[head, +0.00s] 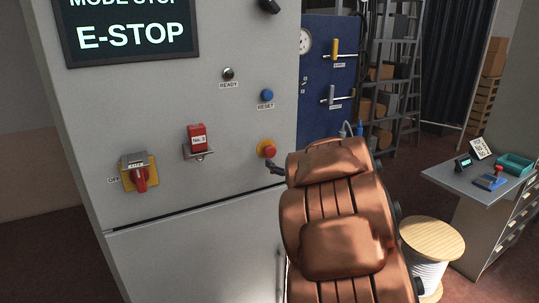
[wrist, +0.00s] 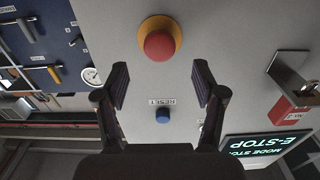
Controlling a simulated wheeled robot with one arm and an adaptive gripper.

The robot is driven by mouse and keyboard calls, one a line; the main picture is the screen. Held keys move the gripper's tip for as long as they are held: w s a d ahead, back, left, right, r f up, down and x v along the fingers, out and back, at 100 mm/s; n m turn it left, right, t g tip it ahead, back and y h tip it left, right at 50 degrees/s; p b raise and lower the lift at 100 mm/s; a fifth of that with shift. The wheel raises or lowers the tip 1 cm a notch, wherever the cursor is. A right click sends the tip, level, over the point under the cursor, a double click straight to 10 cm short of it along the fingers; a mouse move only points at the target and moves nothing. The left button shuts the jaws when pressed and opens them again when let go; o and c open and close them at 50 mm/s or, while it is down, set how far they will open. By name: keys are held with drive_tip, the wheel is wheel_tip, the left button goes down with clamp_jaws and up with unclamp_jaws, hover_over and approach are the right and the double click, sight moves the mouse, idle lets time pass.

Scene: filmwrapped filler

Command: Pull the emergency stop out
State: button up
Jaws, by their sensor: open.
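The emergency stop is a red mushroom button (head: 269,151) on a yellow round base, on the grey cabinet front. In the wrist view the red button (wrist: 159,46) is upside down at the upper middle, beyond the fingertips. My gripper (wrist: 161,75) is open, with its two dark fingers apart and nothing between them. The button appears centred between the fingers, with no contact visible. In the head view a dark fingertip (head: 275,168) shows just below and right of the button; the copper-coloured arm hides the rest. The display (head: 130,32) reads "MODE STOP" and "E-STOP".
A blue RESET button (head: 267,95) and dark READY lamp (head: 229,74) sit above the stop. A red tagged block (head: 196,138) and a red-yellow rotary switch (head: 139,173) stick out to its left. A blue panel with handles (head: 335,46) stands right. A cable spool (head: 432,241) stands by my arm.

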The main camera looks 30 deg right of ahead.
sight(271, 153)
drive_tip(key=shift+w+d+p, duration=0.2)
drive_tip(key=shift+w+p, duration=0.3)
drive_tip(key=shift+w, duration=1.4)
drive_tip(key=shift+w+d+p, duration=0.15)
drive_tip(key=shift+w+p, duration=0.35)
drive_tip(key=shift+w, duration=1.4)
drive_tip(key=shift+c, duration=0.3)
clamp_jaws()
